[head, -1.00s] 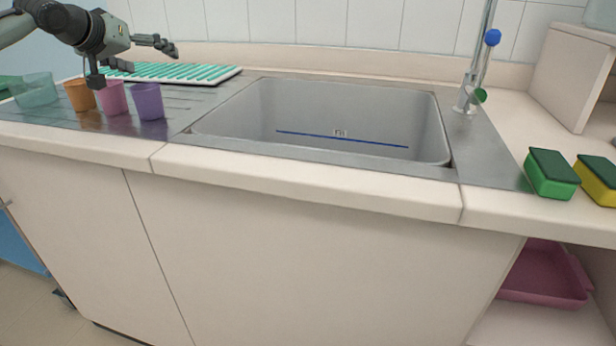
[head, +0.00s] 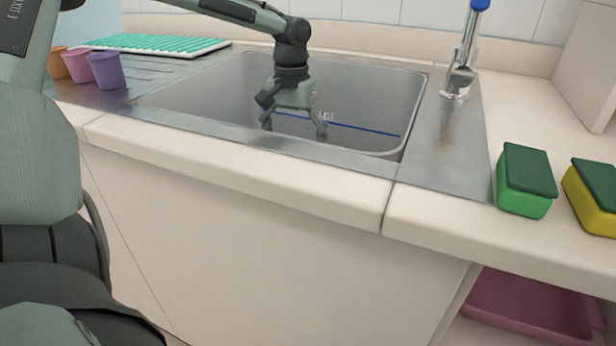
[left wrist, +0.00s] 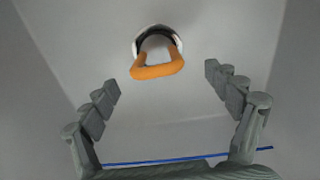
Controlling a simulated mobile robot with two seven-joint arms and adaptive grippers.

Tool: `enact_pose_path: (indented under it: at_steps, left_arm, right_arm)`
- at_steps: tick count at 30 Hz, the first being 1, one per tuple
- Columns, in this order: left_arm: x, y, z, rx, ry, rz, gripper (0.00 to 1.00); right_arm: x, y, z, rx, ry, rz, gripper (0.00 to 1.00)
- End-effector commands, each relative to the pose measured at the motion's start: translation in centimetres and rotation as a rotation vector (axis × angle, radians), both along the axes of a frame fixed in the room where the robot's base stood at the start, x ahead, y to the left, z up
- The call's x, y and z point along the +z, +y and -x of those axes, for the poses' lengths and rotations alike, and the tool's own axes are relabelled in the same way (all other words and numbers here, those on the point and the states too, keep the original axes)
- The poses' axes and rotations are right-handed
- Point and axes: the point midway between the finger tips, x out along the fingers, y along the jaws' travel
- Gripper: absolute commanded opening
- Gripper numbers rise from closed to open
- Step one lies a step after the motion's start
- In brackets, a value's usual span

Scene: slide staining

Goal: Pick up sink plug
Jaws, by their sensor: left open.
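The sink plug (left wrist: 157,71) shows in the left wrist view, above the picture's middle. It has an orange loop handle over a round white and dark part, on the grey sink surface. In the head view the plug is hidden inside the sink (head: 375,100). My left gripper (head: 295,128) points down into the basin. It is open and empty, and in the left wrist view its fingers (left wrist: 162,84) are spread to either side, with the plug's handle beyond and between the fingertips, apart from them. My right gripper is not in view.
A tap (head: 461,75) stands right of the basin. Green (head: 525,180) and yellow (head: 592,195) sponges lie on the right counter. Orange, pink and purple (head: 106,70) cups and a green-striped mat (head: 160,43) are at left. The basin walls surround my left gripper.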

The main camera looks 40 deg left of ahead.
Motion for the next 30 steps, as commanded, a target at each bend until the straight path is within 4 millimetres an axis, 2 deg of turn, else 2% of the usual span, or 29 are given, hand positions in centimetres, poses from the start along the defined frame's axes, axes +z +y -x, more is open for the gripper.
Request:
enact_pose_path:
  at_steps: [11, 19, 28, 30]
  left_arm:
    - [-3.6, -0.1, 0.3, 0.002, 0.004, 0.0, 0.88]
    - [-7.4, -0.4, 0.6, 0.003, 0.003, -0.001, 0.88]
    - [-7.8, -0.4, 0.5, 0.003, 0.0, -0.001, 0.88]
    - [-7.8, -0.4, 0.5, 0.003, 0.0, -0.001, 0.81]
  right_arm:
    - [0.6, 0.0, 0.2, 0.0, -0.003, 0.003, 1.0]
    - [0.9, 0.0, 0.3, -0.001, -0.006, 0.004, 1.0]
    - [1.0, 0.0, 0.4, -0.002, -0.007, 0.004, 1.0]
    - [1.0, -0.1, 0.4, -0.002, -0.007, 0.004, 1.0]
